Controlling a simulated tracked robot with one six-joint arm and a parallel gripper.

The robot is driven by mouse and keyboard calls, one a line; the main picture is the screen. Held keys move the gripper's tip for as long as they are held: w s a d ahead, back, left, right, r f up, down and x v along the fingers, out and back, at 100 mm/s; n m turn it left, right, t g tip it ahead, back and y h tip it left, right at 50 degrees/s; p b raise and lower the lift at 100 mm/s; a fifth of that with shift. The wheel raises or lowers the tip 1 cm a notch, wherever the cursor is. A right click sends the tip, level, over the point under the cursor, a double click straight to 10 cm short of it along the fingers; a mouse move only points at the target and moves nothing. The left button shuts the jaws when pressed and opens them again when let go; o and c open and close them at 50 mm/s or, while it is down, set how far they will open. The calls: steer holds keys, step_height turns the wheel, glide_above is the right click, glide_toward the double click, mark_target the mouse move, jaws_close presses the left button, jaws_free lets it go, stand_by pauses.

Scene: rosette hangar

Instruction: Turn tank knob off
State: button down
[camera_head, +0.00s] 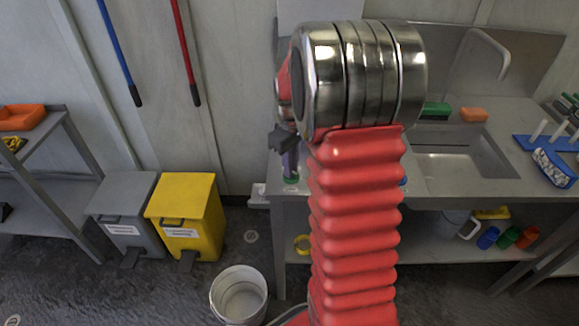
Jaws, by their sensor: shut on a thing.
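My arm's red ribbed sleeve and shiny metal joint fill the middle of the head view. A dark grey part of my gripper (283,138) sticks out left of the joint, in front of the bench's left end. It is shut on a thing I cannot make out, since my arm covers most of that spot. A small purple and green object (291,170) shows just below the gripper at the bench's left end; I cannot tell whether they touch. I cannot make out the tank or its knob.
A metal bench with a sink (465,160) stands behind and right of my arm. A yellow bin (187,215), a grey bin (122,215) and a white bucket (238,295) are on the floor at left. A shelf (45,200) stands far left.

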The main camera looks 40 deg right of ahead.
steer(key=m, duration=0.5)
steer(key=shift+w+d+r+m, duration=0.1)
steer(key=shift+m, duration=2.5)
steer(key=c, duration=1.8)
jaws_free()
step_height(320, 180, up, 14)
steer(key=shift+f, duration=0.2)
